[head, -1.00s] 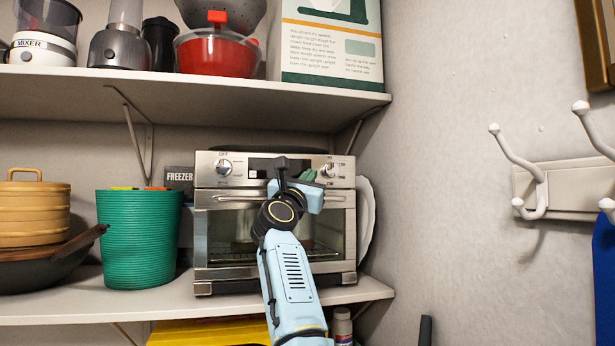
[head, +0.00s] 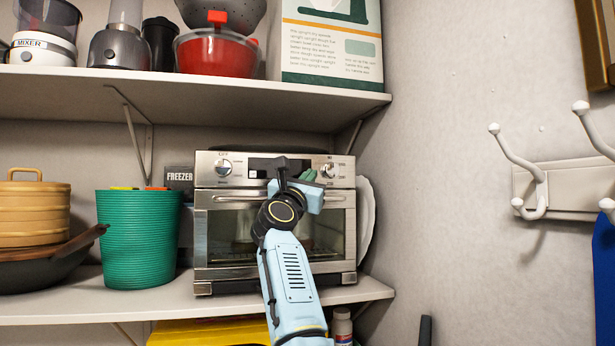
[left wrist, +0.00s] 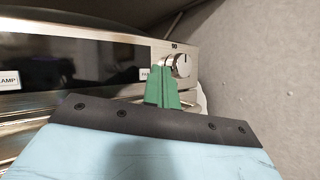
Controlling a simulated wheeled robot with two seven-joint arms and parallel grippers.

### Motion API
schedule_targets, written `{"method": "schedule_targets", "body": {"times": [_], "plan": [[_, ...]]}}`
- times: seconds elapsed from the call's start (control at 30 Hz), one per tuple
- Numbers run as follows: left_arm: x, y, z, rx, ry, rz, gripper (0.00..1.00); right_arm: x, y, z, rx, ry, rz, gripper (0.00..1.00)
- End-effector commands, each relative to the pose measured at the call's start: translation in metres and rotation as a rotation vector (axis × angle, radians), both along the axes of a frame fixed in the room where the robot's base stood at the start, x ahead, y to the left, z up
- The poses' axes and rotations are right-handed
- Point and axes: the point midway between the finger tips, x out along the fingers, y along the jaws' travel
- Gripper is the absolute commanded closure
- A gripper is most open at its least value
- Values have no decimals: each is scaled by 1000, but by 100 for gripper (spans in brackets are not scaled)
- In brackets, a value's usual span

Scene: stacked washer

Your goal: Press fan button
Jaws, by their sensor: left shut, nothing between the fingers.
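The silver toaster oven (head: 210,225) stands on the middle shelf, with a dark control strip and a knob at each end. My left gripper (head: 308,175) is in front of the panel's right part, just left of the right knob (head: 328,170). In the left wrist view its green fingers (left wrist: 163,88) are shut and empty, pointing at the panel beside the knob (left wrist: 182,64). A small white label (left wrist: 145,74) sits just left of the fingers, partly covered and not fully readable. I cannot tell whether the fingertips touch the panel. A label reading "LAMP" (left wrist: 9,80) is at far left.
A green ribbed bin (head: 140,240) and a dark FREEZER box (head: 179,180) stand left of the oven. A white plate-like object (head: 366,215) leans at its right. The upper shelf (head: 200,95) overhangs. Wall hooks (head: 530,180) are at right.

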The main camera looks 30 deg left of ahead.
Motion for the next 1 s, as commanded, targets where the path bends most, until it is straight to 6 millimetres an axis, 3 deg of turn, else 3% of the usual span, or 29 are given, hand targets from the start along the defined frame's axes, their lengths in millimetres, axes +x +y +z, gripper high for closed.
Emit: {"method": "schedule_targets", "body": {"times": [1.0], "plan": [[7,8,0,0,0,0,100,0,0,8,0,0,0,42]]}}
